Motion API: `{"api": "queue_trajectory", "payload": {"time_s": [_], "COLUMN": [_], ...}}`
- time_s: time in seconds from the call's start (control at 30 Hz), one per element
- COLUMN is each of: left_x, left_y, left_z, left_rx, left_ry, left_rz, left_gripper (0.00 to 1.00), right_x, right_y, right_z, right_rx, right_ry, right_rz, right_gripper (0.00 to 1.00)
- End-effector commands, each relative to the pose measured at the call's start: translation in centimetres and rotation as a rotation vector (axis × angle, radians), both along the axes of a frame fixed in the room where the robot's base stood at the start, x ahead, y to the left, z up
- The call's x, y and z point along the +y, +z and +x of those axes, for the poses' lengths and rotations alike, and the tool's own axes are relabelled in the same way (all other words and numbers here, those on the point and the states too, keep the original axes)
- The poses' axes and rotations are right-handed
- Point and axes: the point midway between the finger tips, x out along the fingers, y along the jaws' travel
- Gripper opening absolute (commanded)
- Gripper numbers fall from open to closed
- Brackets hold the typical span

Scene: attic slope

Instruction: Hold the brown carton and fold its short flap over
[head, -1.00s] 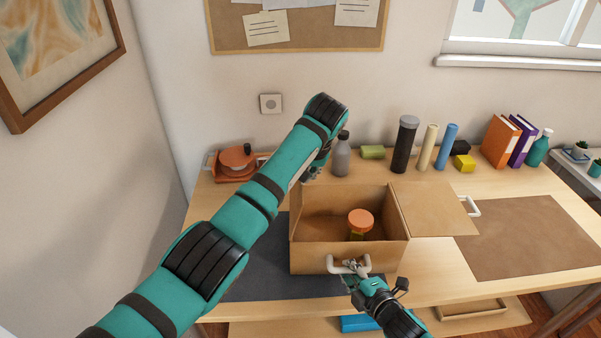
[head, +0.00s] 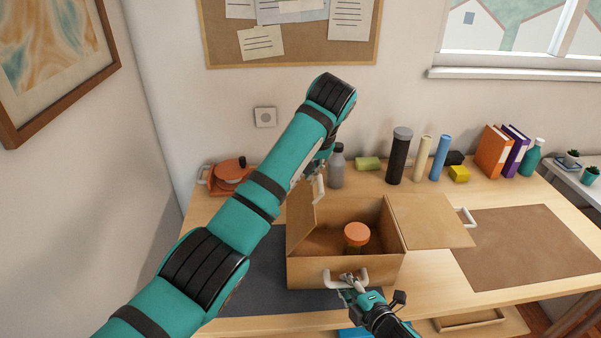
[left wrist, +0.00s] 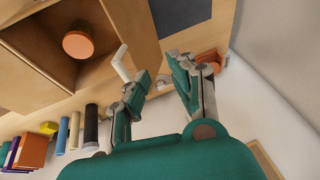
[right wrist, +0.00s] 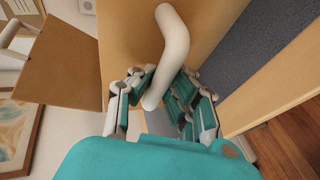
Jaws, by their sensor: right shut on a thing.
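The brown carton (head: 345,272) stands open on the table with an orange-lidded jar (head: 356,236) inside. Its short left flap (head: 301,204) stands roughly upright, with a white handle (head: 319,190) on it; that handle also shows in the left wrist view (left wrist: 122,64). My left gripper (left wrist: 157,67) is open and empty, its fingers beside this handle, not around it. In the head view my left arm partly hides it. My right gripper (right wrist: 164,101) is shut on the white handle (right wrist: 173,45) on the carton's front wall. The right flap (head: 430,221) lies folded outward.
A grey bottle (head: 337,170) stands just behind the carton, near my left gripper. Behind are a black cylinder (head: 399,157), two rolls, small blocks and binders (head: 494,152). An orange device (head: 232,175) sits at left. A brown mat (head: 520,247) lies clear at right.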

Motion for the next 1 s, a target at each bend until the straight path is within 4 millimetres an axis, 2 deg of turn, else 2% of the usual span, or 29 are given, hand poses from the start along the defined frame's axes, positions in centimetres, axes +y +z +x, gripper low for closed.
{"api": "queue_trajectory", "payload": {"time_s": [0.07,0.23,0.4,0.53,0.67,0.8,1.0], "left_x": [0.0,0.1,0.6,2.1,4.4,6.6,8.0], "left_y": [0.0,-1.2,-4.3,-5.6,-5.0,-3.5,-1.9], "left_z": [0.0,0.5,1.9,2.2,1.3,-0.5,-2.2], "left_rx": [0.000,-0.010,-0.068,-0.149,-0.234,-0.302,-0.347], "left_ry": [0.000,-0.002,0.015,0.057,0.104,0.135,0.148], "left_rz": [0.000,-0.074,-0.375,-0.679,-0.945,-1.153,-1.294], "left_gripper": [0.21,0.00,0.00,0.00,0.00,0.00,0.00], "right_x": [-0.1,-0.1,-0.1,-0.1,-0.1,0.0,0.0], "right_y": [-0.1,-0.1,-0.1,-0.1,-0.1,0.0,0.0], "right_z": [0.0,0.0,0.0,0.0,0.0,0.0,0.0], "right_rx": [0.003,0.004,0.004,0.004,0.003,0.002,0.001], "right_ry": [-0.003,-0.003,-0.003,-0.003,-0.003,-0.002,-0.001], "right_rz": [0.002,0.002,0.002,0.002,0.002,0.003,0.004], "right_gripper": [0.00,0.00,0.00,0.00,0.00,0.00,0.00]}}
